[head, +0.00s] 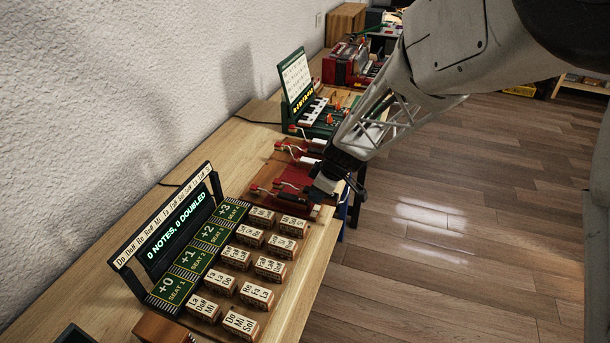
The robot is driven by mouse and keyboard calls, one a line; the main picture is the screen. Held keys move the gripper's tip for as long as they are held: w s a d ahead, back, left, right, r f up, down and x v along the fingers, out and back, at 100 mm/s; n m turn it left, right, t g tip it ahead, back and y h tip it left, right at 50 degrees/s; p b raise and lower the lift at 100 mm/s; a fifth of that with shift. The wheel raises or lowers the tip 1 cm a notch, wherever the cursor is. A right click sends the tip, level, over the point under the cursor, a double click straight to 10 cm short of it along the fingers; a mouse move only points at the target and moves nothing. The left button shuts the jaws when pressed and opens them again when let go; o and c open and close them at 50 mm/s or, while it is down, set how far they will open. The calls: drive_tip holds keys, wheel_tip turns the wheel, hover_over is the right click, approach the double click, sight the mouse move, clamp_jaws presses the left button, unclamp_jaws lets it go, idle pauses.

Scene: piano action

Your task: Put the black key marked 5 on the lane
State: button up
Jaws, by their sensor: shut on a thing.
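My gripper (326,187) is over the front edge of the red piano action (268,198), at its right side in the head view. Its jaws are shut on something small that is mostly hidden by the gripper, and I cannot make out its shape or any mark. I cannot pick out a black key marked 5. The red action carries several mechanisms with red and white parts (290,150). Its lanes near the gripper are partly covered by the gripper and my arm.
In front stands a display panel (178,222) reading "0 NOTES, 0 DOUBLED", with green seats (192,258) and several labelled wooden blocks (243,320). Behind the action is a green keyboard device (300,95). A red machine (345,65) stands farther back. A wall borders the left.

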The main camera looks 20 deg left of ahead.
hover_over(302, 178)
drive_tip(key=d, duration=0.1)
drive_tip(key=shift+s+d+f, duration=0.1)
drive_tip(key=shift+d+f, duration=0.05)
drive_tip(key=shift+f, duration=0.55)
drive_tip(key=shift+f, duration=1.75)
drive_tip(key=shift+f, duration=0.1)
drive_tip(key=o, duration=1)
drive_tip(key=shift+c, duration=0.2)
drive_tip(key=v, duration=1.2)
drive_tip(key=shift+d, duration=0.15)
